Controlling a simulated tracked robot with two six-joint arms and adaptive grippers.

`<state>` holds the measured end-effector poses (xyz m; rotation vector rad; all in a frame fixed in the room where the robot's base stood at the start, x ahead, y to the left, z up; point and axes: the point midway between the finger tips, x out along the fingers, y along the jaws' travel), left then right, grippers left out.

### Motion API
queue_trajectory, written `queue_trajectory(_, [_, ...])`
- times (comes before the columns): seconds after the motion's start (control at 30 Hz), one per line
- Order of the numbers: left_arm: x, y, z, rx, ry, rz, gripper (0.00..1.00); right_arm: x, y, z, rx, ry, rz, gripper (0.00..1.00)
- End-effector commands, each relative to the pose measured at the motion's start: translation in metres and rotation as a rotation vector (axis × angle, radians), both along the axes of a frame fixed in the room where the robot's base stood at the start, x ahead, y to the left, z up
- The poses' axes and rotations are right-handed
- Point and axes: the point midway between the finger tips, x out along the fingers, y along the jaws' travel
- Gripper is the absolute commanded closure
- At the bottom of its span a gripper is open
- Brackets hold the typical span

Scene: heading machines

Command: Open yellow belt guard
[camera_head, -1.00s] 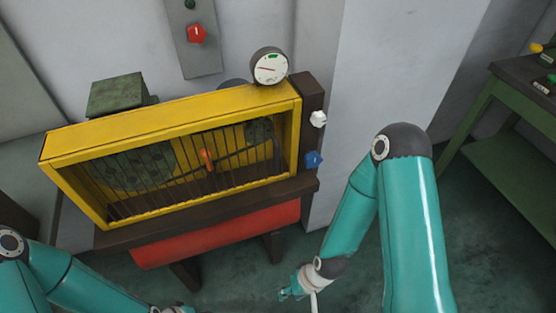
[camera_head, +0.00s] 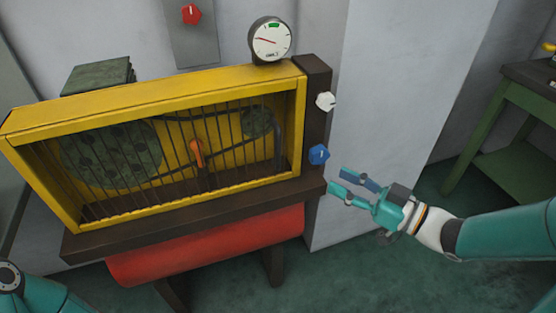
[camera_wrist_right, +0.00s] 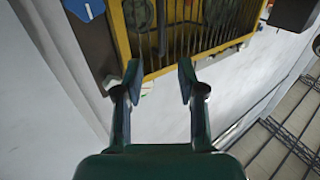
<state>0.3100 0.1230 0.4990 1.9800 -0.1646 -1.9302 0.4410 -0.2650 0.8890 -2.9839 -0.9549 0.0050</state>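The yellow belt guard (camera_head: 150,105) is a box frame with a barred front, and it stands closed over green pulleys and a belt. An orange handle (camera_head: 197,151) shows at the middle of its bars. My right gripper (camera_head: 335,180) is open and empty, just right of the machine's lower right corner and near the blue knob (camera_head: 319,154). In the right wrist view the gripper (camera_wrist_right: 160,75) has its fingers apart, with the guard's bars (camera_wrist_right: 200,30) beyond them. My left gripper is out of view; only part of my left arm shows at the lower left.
A white knob (camera_head: 326,101) sits above the blue knob on the dark side post (camera_head: 315,125). A dial gauge (camera_head: 271,40) stands on top. A red knob (camera_head: 191,14) is on the wall panel. A red roller (camera_head: 205,246) lies below. A green table (camera_head: 510,120) stands at right.

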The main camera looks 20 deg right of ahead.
Motion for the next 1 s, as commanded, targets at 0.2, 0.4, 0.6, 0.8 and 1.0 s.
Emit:
queue_trajectory(0.2, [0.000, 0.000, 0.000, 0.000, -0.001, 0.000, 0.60, 0.017, 0.015, 0.002, -0.001, -0.004, 0.012, 0.61])
queue_trajectory(0.4, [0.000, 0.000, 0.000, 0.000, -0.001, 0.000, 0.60, 0.049, 0.040, 0.001, 0.000, -0.003, 0.014, 0.61])
queue_trajectory(0.6, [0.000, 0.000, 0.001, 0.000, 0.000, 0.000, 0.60, 0.085, 0.065, 0.001, -0.002, -0.004, 0.013, 0.61])
queue_trajectory(0.8, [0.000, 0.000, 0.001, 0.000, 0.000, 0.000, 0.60, 0.114, 0.086, 0.001, -0.002, -0.003, 0.009, 0.61])
queue_trajectory(1.0, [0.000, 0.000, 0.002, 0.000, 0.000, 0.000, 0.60, 0.130, 0.096, 0.001, -0.003, -0.001, 0.006, 0.61])
